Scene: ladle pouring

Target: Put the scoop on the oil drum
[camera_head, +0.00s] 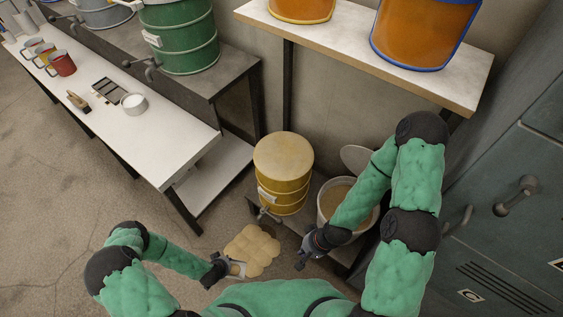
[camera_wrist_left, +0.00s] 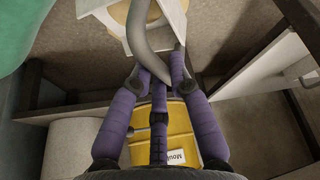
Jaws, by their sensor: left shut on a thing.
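The oil drum (camera_head: 283,175) is yellow, with a flat lid, a label and a tap, and stands upright on a low shelf at the centre of the head view. Part of a yellow labelled surface, seemingly this drum (camera_wrist_left: 178,135), shows behind my fingers in the left wrist view. My left gripper (camera_head: 216,269) is low, left of and in front of the drum. It is shut on the scoop's grey curved handle (camera_wrist_left: 150,58); the scoop's pale head (camera_head: 237,269) shows beside it. My right gripper (camera_head: 306,252) is in front of the white bucket; its finger opening is too small to judge.
A tan spill-like patch (camera_head: 252,249) lies on the floor. A white bucket (camera_head: 330,204) with tan contents stands right of the drum. A white table (camera_head: 150,130) with mugs is at left, a wooden shelf (camera_head: 335,47) above, and a dark cabinet (camera_head: 510,240) at right.

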